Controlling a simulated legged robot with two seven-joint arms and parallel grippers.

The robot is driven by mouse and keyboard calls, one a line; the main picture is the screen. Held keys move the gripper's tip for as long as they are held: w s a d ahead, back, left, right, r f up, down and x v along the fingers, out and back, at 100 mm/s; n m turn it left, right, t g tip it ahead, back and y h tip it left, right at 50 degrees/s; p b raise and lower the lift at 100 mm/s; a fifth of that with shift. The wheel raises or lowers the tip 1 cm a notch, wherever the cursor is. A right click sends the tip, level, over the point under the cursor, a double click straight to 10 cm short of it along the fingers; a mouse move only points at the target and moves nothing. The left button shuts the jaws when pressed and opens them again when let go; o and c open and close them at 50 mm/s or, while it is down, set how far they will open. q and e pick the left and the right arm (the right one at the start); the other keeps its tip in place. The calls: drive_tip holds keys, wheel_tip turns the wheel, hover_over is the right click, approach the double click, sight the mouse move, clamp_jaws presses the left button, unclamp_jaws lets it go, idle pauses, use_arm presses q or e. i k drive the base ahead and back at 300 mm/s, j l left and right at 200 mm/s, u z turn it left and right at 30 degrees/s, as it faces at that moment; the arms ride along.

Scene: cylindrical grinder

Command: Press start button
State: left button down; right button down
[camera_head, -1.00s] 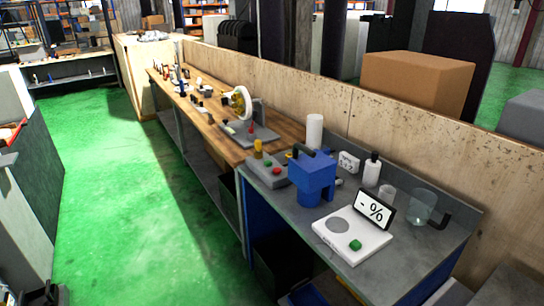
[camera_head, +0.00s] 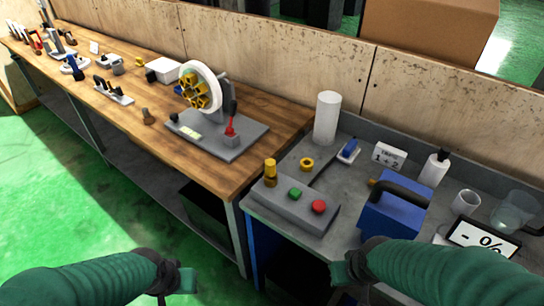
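A grey control box (camera_head: 283,215) sits at the near left corner of the grey bench. Nothing touches the buttons. No label on them is readable. My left gripper (camera_head: 188,282) is low in the picture, left of the bench and apart from the box. My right gripper (camera_head: 340,272) is in front of the bench, below and right of the box. Neither gripper's finger opening can be made out.
A blue device with a dark handle (camera_head: 396,212) stands right of the box, close to my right arm. A white cylinder (camera_head: 327,118) and a bottle (camera_head: 434,168) stand behind. A wooden bench (camera_head: 150,120) holds a wheel fixture (camera_head: 202,88). Green floor lies open at left.

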sight(295, 193)
drive_tip(key=i+j+z, duration=0.1)
drive_tip(key=i+j, duration=0.15)
drive_tip(key=j, duration=0.15)
drive_tip(key=i+j+z, duration=0.1)
drive_tip(key=j, duration=0.3)
drive_tip(key=i+j, duration=0.35)
drive_tip(key=j+z, duration=0.05)
